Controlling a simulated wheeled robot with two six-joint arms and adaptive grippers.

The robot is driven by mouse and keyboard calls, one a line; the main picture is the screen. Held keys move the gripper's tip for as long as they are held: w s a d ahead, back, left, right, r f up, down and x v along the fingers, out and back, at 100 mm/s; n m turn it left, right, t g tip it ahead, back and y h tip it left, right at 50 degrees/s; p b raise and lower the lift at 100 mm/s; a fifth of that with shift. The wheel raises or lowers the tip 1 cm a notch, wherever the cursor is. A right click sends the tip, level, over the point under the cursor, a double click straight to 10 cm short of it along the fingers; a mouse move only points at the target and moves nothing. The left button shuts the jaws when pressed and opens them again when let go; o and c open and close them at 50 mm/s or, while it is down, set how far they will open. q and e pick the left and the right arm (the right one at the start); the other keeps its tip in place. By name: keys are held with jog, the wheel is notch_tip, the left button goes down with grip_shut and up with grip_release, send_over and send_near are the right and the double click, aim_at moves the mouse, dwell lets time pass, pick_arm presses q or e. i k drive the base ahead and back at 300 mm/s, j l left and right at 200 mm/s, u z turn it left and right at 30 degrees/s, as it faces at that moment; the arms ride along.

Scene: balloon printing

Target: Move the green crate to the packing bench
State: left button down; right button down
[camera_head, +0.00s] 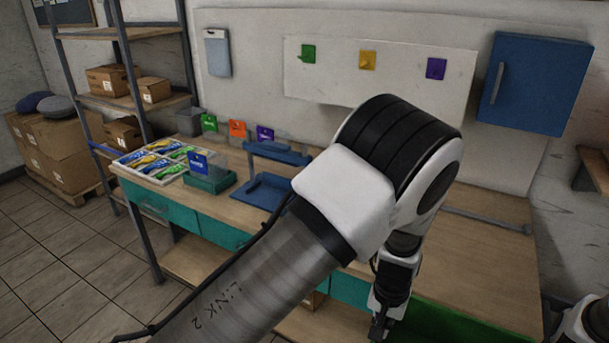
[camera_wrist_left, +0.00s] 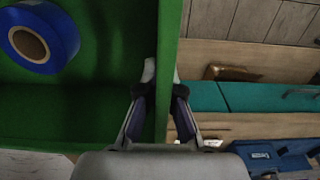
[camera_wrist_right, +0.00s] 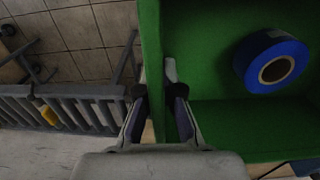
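The green crate (camera_head: 445,326) shows at the bottom right of the head view, in front of the wooden bench, mostly cut off or hidden by my left arm. A blue roll (camera_wrist_left: 43,36) lies inside it, also seen in the right wrist view (camera_wrist_right: 272,62). My left gripper (camera_head: 380,325) has its fingers on both sides of one crate wall (camera_wrist_left: 168,40), closed on it. My right gripper (camera_wrist_right: 156,85) is closed the same way on the opposite wall (camera_wrist_right: 150,40). The wooden bench (camera_head: 490,265) has teal drawers; I cannot tell whether it is the packing bench.
On the bench's left are a tray of colourful packets (camera_head: 155,160), a green box (camera_head: 210,180) and a blue stand (camera_head: 262,190). The bench's right top is largely clear. A blue cabinet (camera_head: 535,85) hangs above. A grey railing (camera_wrist_right: 70,110) shows in the right wrist view.

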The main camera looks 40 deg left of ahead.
aim_at(475, 269)
jog(key=i, duration=1.35)
